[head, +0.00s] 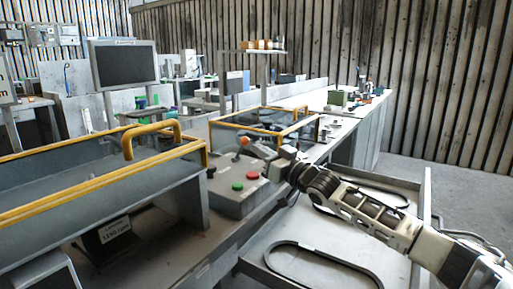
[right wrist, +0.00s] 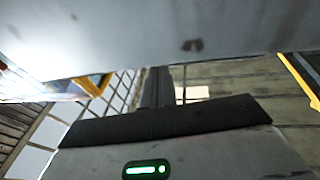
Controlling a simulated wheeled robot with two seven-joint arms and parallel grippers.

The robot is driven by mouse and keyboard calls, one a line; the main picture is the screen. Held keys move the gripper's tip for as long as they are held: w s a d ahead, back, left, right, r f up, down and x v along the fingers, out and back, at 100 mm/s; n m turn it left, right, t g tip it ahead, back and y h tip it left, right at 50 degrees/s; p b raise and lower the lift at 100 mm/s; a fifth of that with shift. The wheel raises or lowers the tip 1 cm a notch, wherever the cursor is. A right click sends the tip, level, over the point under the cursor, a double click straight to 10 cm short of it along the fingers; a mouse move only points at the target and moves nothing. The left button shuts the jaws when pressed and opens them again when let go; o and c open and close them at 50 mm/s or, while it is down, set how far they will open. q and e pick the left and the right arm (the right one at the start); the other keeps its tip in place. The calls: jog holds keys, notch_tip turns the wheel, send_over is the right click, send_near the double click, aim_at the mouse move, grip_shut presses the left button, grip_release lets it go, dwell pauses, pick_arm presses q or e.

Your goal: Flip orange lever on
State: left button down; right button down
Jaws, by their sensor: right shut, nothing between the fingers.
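The orange lever (head: 244,142) has a round orange knob and stands at the back of a grey control box (head: 235,200) on the bench in the head view. The box also carries a green button (head: 237,186), a red button (head: 252,175) and a dark knob (head: 211,172). My right gripper (head: 278,164) is shut and empty, just right of the box and lever. Contact with the lever cannot be told. In the right wrist view, the lever is not recognisable, and a pale surface fills the top. My left gripper is out of view.
A yellow-framed clear guard (head: 75,182) stands left of the box, with another yellow-framed guard (head: 262,130) behind it. A grey cart (head: 300,235) with dark oval handles lies under my right arm. A monitor (head: 124,64) stands at the back left.

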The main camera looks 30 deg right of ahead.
jog(key=shift+x, duration=1)
